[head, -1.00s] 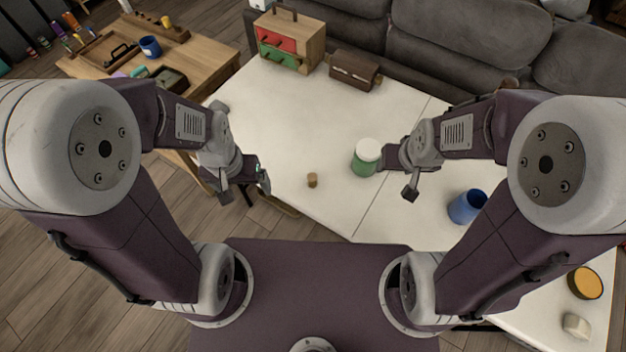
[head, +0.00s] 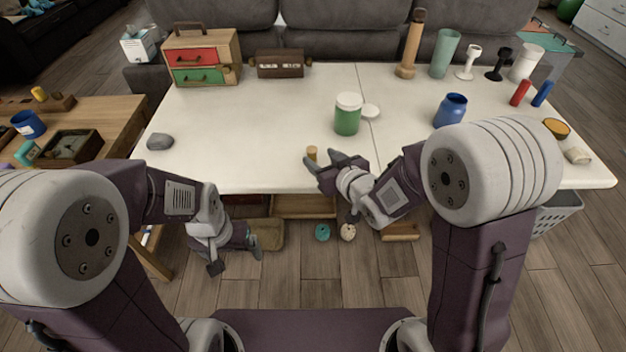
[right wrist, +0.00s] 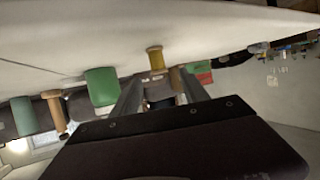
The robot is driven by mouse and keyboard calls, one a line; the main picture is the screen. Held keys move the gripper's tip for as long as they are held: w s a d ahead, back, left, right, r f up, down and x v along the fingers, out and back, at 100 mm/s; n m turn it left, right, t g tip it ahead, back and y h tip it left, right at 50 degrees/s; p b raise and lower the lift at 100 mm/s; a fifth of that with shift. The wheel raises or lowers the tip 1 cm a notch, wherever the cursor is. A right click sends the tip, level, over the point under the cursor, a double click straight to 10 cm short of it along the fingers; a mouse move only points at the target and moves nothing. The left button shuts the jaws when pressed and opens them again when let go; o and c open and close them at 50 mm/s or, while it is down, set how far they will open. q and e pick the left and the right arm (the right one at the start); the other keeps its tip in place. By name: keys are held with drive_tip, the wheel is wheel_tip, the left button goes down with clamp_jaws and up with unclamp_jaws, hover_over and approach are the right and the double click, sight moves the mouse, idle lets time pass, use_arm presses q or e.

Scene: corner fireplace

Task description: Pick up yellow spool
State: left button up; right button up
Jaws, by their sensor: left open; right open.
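The yellow spool (head: 312,152) is small and stands upright near the front edge of the white table (head: 230,140). In the right wrist view the spool (right wrist: 156,59) shows with wider ends, just past the fingertips and roughly in line with the gap between them. My right gripper (head: 323,161) is open and empty, low at the table's front edge, close to the spool. Its fingers also show in the right wrist view (right wrist: 160,88). My left gripper (head: 238,256) is open and empty, below the table's front edge at the left, away from the spool.
A green jar with a white lid (head: 347,115) stands behind the spool. A blue jar (head: 450,110) is further right, a grey stone (head: 160,141) at left. A drawer box (head: 202,58) and a brown case (head: 279,64) stand at the back. The table around the spool is clear.

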sight(313, 155)
drive_tip(key=shift+w+f, duration=0.15)
drive_tip(key=shift+f, duration=0.4)
drive_tip(key=shift+r, duration=0.1)
drive_tip(key=x, duration=0.3)
drive_tip(key=shift+a+b, duration=0.2)
drive_tip(key=shift+b, duration=0.2)
drive_tip(key=shift+w, duration=0.3)
drive_tip(key=b+x, duration=0.1)
drive_tip(key=x, duration=0.3)
drive_tip(key=shift+w+f, duration=0.15)
drive_tip(key=shift+f, duration=0.15)
drive_tip(key=shift+w+a, duration=0.15)
drive_tip(key=shift+w, duration=0.25)
use_arm(q)
wheel_tip(313, 155, down, 3)
drive_tip(key=shift+w+d+r, duration=0.1)
drive_tip(key=shift+r, duration=0.05)
use_arm(e)
clamp_jaws()
